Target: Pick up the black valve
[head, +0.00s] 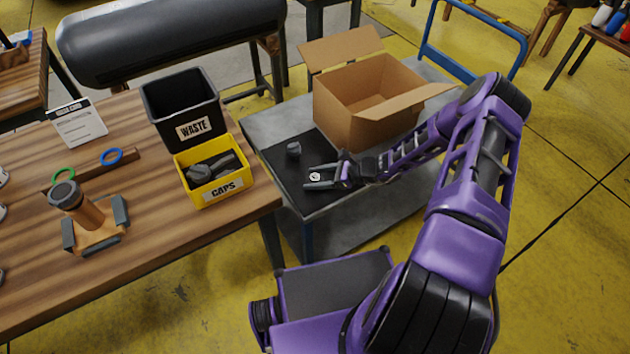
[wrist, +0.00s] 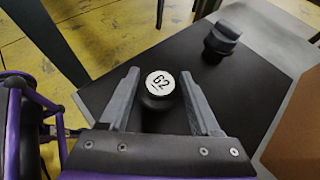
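A black valve (wrist: 156,101) with a round white face marked "G2" stands on a black mat on the grey cart. In the head view its white face (head: 315,177) shows between my fingers. My gripper (head: 307,177) is open and low over the mat. In the wrist view the fingers of my gripper (wrist: 160,75) lie on either side of this valve, with a gap on each side. A second dark valve-like piece (wrist: 221,42) stands apart on the mat, beyond the right finger; in the head view this piece (head: 293,150) is behind my gripper.
An open cardboard box (head: 365,110) stands on the cart beside the mat (head: 268,146). The wooden table at left holds a black waste bin (head: 180,105), a yellow caps bin (head: 207,181) with dark pieces and a fixture with a dark-topped orange cylinder (head: 85,208).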

